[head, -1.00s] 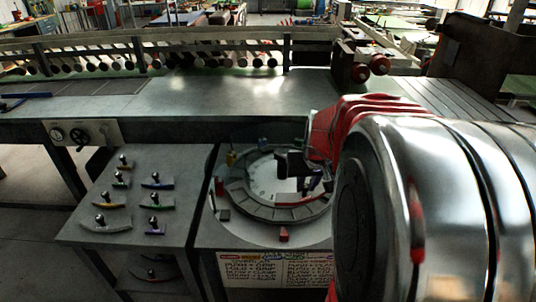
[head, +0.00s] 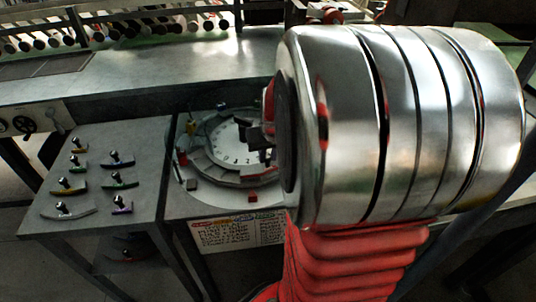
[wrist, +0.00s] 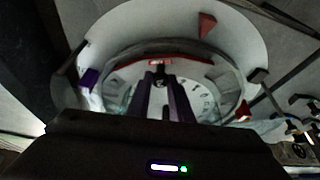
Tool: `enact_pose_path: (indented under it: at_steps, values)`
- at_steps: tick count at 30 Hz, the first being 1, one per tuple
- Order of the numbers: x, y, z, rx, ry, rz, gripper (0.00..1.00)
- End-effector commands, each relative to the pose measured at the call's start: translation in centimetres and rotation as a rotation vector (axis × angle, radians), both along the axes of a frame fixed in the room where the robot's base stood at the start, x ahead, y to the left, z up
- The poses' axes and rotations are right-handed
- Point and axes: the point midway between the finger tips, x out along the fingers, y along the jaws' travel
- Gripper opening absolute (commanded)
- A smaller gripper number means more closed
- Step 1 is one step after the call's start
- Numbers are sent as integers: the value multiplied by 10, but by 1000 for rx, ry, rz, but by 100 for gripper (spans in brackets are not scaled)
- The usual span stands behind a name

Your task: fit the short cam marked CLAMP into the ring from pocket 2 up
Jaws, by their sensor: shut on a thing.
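My gripper (wrist: 160,82) is shut on the dark knob of a short cam with a red, lettered face (wrist: 158,62); the lettering is too small to read. The cam is at the band of the ring (wrist: 120,76) in the wrist view; I cannot tell whether it is seated or just above. In the head view the ring (head: 217,172) lies on a round plate with a white numbered dial (head: 232,150) inside. There my gripper (head: 267,148) shows only partly, over the dial's right side, and my arm hides the ring's right part. Pocket numbers on the ring are not legible.
A side table (head: 95,225) at left holds several knobbed cams, including a purple one (head: 122,209) and a blue one (head: 119,160). Coloured blocks stand around the ring: a red one (head: 252,197), a yellow one (head: 191,125). A long bench (head: 170,70) runs behind. A lettered sign (head: 225,233) hangs in front.

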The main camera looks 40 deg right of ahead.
Motion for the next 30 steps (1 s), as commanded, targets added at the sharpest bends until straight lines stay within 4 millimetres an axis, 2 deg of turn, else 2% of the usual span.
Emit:
enact_pose_path:
  at_steps: [18,19,27,30]
  values:
    - [0,0,-9,0,0,0,0]
    - [0,0,-8,0,0,0,21]
    - [0,1,-8,0,0,1,40]
    - [0,1,-8,0,0,1,41]
